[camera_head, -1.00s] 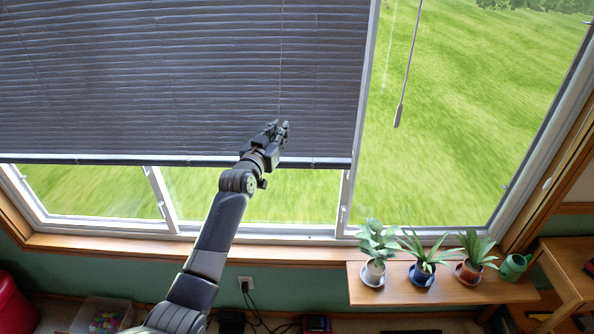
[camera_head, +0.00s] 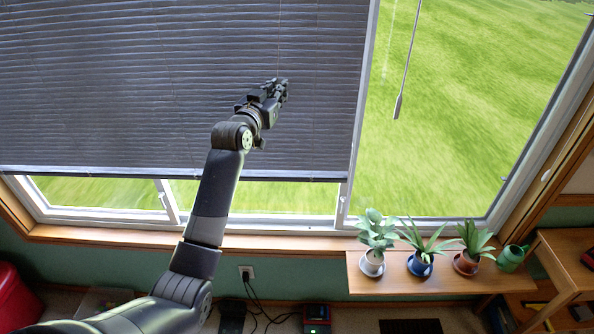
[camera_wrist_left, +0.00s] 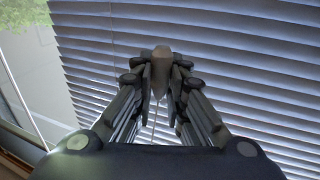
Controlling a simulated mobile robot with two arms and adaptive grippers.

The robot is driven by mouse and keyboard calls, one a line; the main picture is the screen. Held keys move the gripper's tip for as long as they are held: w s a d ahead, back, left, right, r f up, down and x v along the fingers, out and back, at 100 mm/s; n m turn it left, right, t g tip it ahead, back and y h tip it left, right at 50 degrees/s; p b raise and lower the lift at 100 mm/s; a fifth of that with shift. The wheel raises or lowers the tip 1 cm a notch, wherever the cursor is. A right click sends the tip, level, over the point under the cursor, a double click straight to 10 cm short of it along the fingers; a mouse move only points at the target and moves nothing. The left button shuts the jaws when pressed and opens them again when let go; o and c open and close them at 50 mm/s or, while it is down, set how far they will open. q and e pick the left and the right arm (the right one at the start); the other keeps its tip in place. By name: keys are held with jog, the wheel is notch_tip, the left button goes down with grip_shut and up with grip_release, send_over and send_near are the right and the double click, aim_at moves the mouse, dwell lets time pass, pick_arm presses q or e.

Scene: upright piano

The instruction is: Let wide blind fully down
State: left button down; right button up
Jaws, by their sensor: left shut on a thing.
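The wide blind (camera_head: 180,90) is a dark grey slatted blind covering most of the left window. Its bottom rail (camera_head: 180,173) hangs above the sill, and a strip of grass shows below it. My left gripper (camera_head: 276,90) is raised in front of the blind's right part. In the left wrist view its fingers (camera_wrist_left: 160,85) are shut on a small grey-brown cord pull (camera_wrist_left: 161,58). A thin cord (camera_wrist_left: 153,122) shows between the fingers, and the blind's slats (camera_wrist_left: 240,65) lie behind. My right gripper is not in view.
A thin cord or wand with a grey end (camera_head: 398,106) hangs before the uncovered right window. Potted plants (camera_head: 422,243) and a green watering can (camera_head: 511,258) stand on a wooden shelf (camera_head: 400,284) below. The wooden sill (camera_head: 150,235) looks clear.

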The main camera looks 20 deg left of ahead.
pick_arm(q)
jog(key=shift+r, duration=1)
notch_tip(320, 180, up, 9)
notch_tip(320, 180, up, 9)
dwell(0.5)
notch_tip(320, 180, up, 9)
dwell(0.6)
